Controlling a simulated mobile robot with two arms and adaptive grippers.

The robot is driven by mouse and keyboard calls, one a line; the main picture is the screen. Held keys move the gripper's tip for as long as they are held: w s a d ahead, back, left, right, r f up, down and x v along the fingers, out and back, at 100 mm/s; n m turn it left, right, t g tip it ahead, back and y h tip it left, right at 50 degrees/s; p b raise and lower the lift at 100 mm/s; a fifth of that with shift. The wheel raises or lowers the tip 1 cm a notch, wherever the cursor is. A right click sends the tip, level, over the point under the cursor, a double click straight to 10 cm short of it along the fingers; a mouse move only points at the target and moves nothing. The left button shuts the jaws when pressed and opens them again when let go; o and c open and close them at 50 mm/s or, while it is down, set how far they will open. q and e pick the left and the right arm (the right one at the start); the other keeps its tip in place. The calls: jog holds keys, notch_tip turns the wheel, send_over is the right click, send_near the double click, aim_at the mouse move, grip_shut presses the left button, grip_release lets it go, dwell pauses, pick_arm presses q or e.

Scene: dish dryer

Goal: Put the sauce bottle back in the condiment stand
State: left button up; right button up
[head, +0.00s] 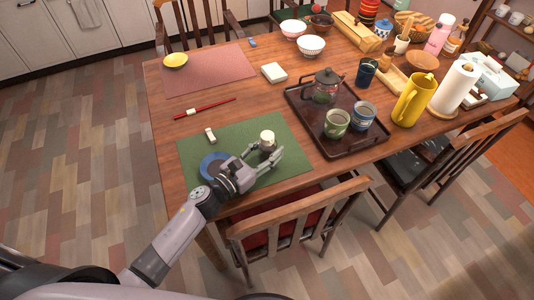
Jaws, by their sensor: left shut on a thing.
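My left gripper (274,155) is over the green placemat (200,150). It is shut on a small container with a round cream top (267,136). This looks like the sauce bottle, but the fingers hide much of its body. I cannot tell whether its base touches the mat. The condiment stand is hard to identify; a low wooden tray (394,80) lies right of the dark blue cup (366,72) and may be it. My right gripper is not in view.
A blue plate (206,168) and a small white object (210,134) lie on the green mat. A dark tray (330,148) with a teapot (325,84) and cups stands to the right. A yellow pitcher (411,100) stands beyond it. A chair (295,212) is at the near edge.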

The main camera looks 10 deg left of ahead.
pick_arm(q)
jog(key=shift+f, duration=0.4)
jog(key=shift+f, duration=0.2)
jog(key=o, duration=1.3)
jog(key=shift+r, duration=0.1)
